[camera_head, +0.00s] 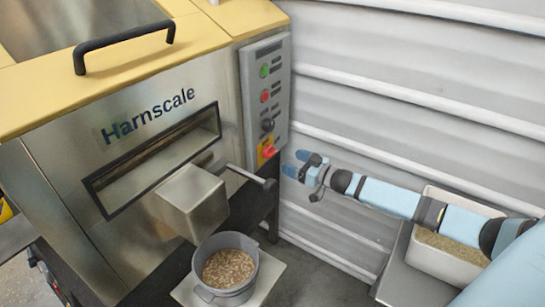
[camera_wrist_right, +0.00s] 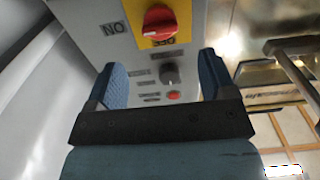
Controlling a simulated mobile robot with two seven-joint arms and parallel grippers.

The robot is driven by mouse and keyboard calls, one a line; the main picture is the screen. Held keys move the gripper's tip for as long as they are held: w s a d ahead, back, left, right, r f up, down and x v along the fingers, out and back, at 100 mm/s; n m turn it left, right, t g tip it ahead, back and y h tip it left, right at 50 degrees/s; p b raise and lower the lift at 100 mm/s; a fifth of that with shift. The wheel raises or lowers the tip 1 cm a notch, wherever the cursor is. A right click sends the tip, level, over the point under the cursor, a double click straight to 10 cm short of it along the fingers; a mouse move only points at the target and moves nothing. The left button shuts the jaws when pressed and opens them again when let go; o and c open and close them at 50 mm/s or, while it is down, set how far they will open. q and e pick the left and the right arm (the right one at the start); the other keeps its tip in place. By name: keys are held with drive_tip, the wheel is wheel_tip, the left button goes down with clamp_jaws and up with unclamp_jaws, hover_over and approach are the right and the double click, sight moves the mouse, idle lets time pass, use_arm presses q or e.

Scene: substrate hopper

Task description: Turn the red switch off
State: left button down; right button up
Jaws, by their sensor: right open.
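The red switch (camera_head: 269,151) sits on a yellow plate at the bottom of the grey control panel (camera_head: 249,98), on the machine's right side. In the right wrist view, the red switch (camera_wrist_right: 158,20) shows near the top edge, with upside-down "ON" and "OFF" labels beside it. I cannot tell its exact setting. My right gripper (camera_head: 297,166) is just right of and below the switch, apart from it. In the wrist view, the right gripper's blue fingers (camera_wrist_right: 161,68) are spread with nothing between them, and the switch lies past their tips. My left gripper is out of view.
A black knob (camera_head: 267,125), a red button (camera_head: 265,96) and a green button (camera_head: 264,71) are above the switch. A lever (camera_head: 250,176) sticks out below the panel. A grey bucket (camera_head: 225,291) of grain stands under the chute. A ribbed wall (camera_head: 400,60) is behind my right arm.

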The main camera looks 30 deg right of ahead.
sight(274, 154)
drive_tip(key=b+x, duration=0.1)
drive_tip(key=x, duration=0.6)
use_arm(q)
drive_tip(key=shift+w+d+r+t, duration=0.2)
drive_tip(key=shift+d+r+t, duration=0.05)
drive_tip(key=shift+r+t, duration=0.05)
use_arm(e)
drive_tip(key=shift+w+a, duration=0.2)
drive_tip(key=shift+w, duration=0.25)
drive_tip(key=c, duration=0.9)
